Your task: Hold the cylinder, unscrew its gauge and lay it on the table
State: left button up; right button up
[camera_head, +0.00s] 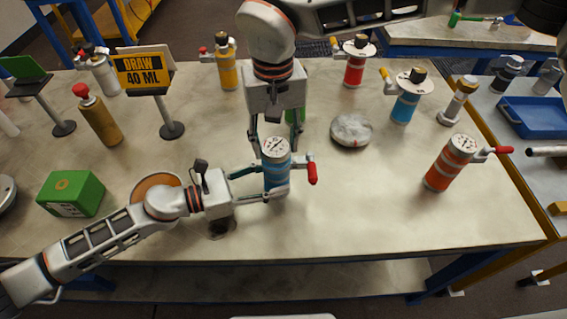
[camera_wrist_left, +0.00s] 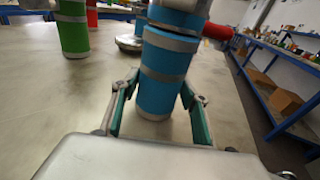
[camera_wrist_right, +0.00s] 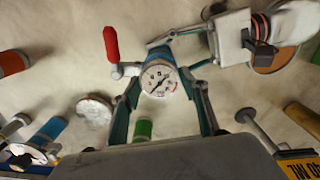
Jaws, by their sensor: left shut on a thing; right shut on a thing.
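The blue cylinder (camera_head: 276,179) stands upright on the table near its front middle, with a grey band and a red-handled side valve (camera_head: 312,172). Its round white-faced gauge (camera_head: 276,147) sits on top and faces up; it also shows in the right wrist view (camera_wrist_right: 158,79). My left gripper (camera_head: 276,181) is shut around the cylinder's body from the left; the left wrist view shows the body (camera_wrist_left: 162,75) between the fingers. My right gripper (camera_head: 276,154) comes from above and behind, shut on the gauge. The joint under the gauge is hidden by my fingers.
An orange gauge cylinder (camera_head: 450,165) stands at the right and a round grey-white disc (camera_head: 351,130) behind. A green cylinder (camera_wrist_left: 73,30) stands close behind my right gripper. A green box (camera_head: 71,194) lies at left. The table's front right is clear.

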jog(key=n, duration=0.4)
jog(key=shift+n, duration=0.3)
jog(key=o, duration=1.1)
jog(key=shift+o, duration=0.2)
